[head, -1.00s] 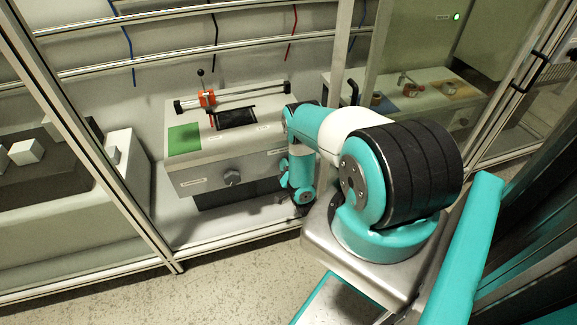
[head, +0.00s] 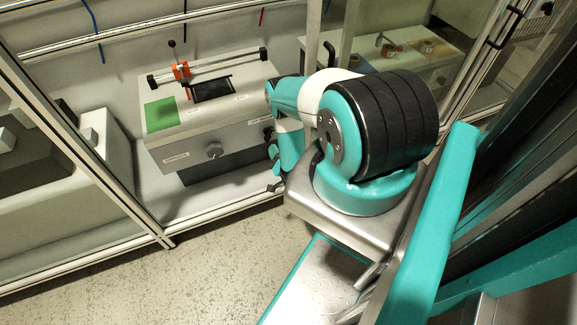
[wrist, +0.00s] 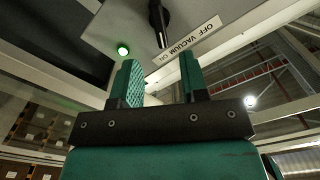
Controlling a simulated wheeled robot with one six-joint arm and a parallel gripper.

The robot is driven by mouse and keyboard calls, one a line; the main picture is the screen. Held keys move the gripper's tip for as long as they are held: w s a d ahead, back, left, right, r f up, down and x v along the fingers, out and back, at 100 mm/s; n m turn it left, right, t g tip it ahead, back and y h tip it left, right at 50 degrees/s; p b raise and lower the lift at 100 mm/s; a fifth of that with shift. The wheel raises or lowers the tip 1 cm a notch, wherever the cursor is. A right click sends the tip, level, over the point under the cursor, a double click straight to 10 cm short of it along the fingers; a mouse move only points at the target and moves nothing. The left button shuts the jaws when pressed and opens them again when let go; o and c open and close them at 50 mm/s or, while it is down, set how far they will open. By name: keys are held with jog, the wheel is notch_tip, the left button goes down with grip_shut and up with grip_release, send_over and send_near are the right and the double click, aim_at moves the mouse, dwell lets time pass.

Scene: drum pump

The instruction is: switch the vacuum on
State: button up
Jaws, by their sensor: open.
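The vacuum switch (wrist: 159,22) is a black handle on a pale panel at the top of the wrist view. A white label (wrist: 188,40) beside it reads OFF, VACUUM and ON, upside down in this view. I cannot tell the switch setting. My gripper (wrist: 157,65) is open and empty, its two green fingers pointing up toward the panel. The switch lies beyond the gap between the fingertips and appears apart from them. In the head view my arm hides most of the gripper, and I cannot make out the switch there.
A green lamp (wrist: 123,49) glows on the panel left of the switch. The grey bench unit (head: 235,128) has a front knob (head: 214,150), a green pad (head: 161,114) and an orange slide (head: 181,70). Metal frame posts (head: 95,165) stand around it. Speckled floor (head: 200,265) in front is clear.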

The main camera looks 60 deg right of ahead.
jog(key=p+v, duration=0.8)
jog(key=p, duration=0.1)
jog(key=shift+s+a, duration=0.2)
jog(key=shift+s, duration=0.15)
